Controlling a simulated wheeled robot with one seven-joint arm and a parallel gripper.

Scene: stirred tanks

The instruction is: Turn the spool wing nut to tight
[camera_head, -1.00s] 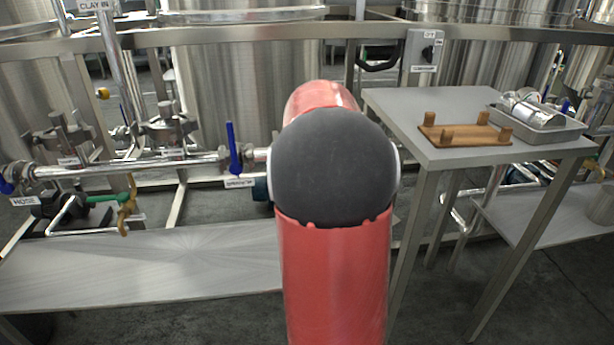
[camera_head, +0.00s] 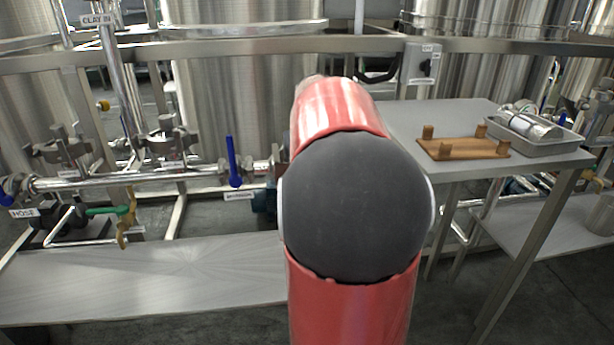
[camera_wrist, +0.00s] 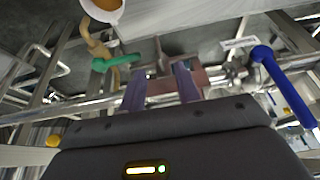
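I cannot pick out the spool wing nut with certainty. Steel clamp fittings sit on the pipe line at the left (camera_head: 62,152) and nearer the middle (camera_head: 166,140), with small labels too blurred to read. Another metal fitting (camera_head: 264,168) lies right of the blue valve handle (camera_head: 232,162), partly behind my arm, and metal fittings show in the wrist view (camera_wrist: 236,75). My gripper (camera_wrist: 160,82) is hidden in the head view by my own arm. In the wrist view its two fingers stand apart, with a reddish-brown shape around and behind them. I see no nut held between them.
A green-handled valve (camera_head: 108,210) hangs below the pipe near the HOSE label (camera_head: 24,212). A low grey bench (camera_head: 150,270) runs in front. At right a table (camera_head: 405,120) holds a wooden pegged board (camera_head: 462,148) and a metal tray (camera_head: 560,143). Steel tanks stand behind.

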